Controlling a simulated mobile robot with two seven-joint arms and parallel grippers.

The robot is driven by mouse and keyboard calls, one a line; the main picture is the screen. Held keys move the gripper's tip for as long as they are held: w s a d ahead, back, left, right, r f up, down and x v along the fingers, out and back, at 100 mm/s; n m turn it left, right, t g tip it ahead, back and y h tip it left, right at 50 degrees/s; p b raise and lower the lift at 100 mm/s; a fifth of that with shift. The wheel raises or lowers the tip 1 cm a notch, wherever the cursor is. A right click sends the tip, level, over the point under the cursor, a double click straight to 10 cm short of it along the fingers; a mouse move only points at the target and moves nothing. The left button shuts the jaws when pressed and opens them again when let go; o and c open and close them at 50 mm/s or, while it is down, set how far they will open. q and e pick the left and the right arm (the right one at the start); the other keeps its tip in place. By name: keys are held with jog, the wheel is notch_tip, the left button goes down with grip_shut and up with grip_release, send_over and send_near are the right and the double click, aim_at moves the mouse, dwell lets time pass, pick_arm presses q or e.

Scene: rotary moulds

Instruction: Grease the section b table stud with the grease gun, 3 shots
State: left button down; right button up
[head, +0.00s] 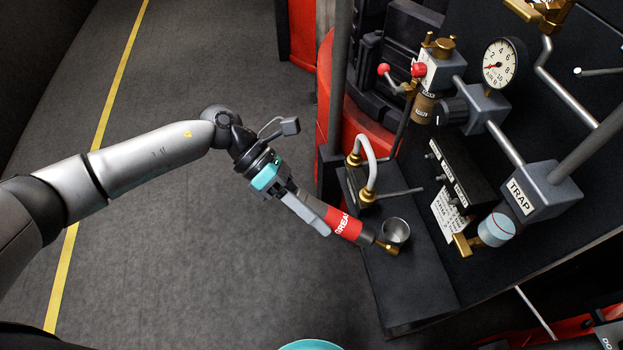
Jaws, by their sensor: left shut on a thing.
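My left gripper (311,209) is shut on the red grease gun (345,225), whose label is partly covered. The gun points down and right, and its brass nozzle tip (389,247) is at the near side of a small metal cup (396,231) on the dark shelf. I cannot tell whether the nozzle touches the cup. No stud marked section b can be made out. My right gripper is not in view.
A dark panel at right carries a gauge (500,63), red-knobbed valves (418,70), pipes and a block marked TRAP (540,190). A bent pale handle (369,165) stands just behind the gun. The grey floor (200,270) at left is clear.

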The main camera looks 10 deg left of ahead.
pick_arm(q)
jog(key=w+d+r+n+t+h+p, duration=0.1)
jog(key=w+d+n+t+h+p, duration=0.1)
jog(key=w+d+n+t+h, duration=0.2)
jog(key=shift+w+d+n+t, duration=0.5)
jog(key=shift+w+n+t, duration=1.05)
jog(key=shift+t, duration=0.65)
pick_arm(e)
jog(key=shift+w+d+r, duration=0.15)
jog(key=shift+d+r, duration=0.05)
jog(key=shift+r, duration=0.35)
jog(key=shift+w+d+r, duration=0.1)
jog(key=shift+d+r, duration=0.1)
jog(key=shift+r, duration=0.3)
pick_arm(q)
jog(key=shift+w+r, duration=0.1)
jog(key=shift+w, duration=0.1)
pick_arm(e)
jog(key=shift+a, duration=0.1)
